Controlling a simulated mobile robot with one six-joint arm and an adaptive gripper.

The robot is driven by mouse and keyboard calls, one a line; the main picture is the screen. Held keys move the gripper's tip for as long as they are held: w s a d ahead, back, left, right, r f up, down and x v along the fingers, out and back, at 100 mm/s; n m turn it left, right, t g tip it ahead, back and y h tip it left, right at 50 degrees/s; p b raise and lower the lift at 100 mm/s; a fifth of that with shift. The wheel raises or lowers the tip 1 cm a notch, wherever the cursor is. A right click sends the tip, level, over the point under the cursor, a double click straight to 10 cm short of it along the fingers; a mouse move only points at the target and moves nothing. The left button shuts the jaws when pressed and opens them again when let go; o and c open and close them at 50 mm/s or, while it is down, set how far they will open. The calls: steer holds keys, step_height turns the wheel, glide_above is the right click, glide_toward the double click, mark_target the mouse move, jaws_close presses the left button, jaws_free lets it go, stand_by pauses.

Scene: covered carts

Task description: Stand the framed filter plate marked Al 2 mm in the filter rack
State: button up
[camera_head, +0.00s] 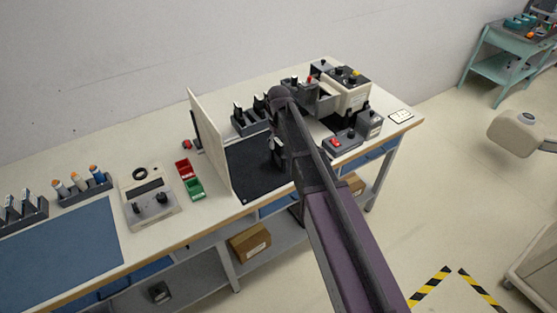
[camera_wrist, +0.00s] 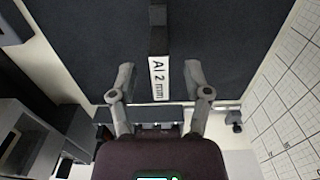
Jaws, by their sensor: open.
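The framed filter plate marked Al 2 mm (camera_wrist: 158,80) shows in the wrist view as a narrow dark piece with a white label, over a dark mat. My gripper (camera_wrist: 159,68) is open, with one finger on each side of the label and a visible gap to each. In the head view my gripper (camera_head: 278,152) is low over the black mat, and my arm hides much of it. I cannot make out the plate there. A dark rack with upright black-handled pieces (camera_head: 250,119), which looks like the filter rack, stands at the mat's back edge.
An upright cream panel (camera_head: 209,140) borders the black mat (camera_head: 248,172) on the left. Grey instruments (camera_head: 346,90) and a red-buttoned box (camera_head: 341,142) stand to the right. A gridded white surface (camera_wrist: 292,100) lies at the right of the wrist view.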

steer(key=shift+f, duration=0.4)
stand_by(0.3)
jaws_close()
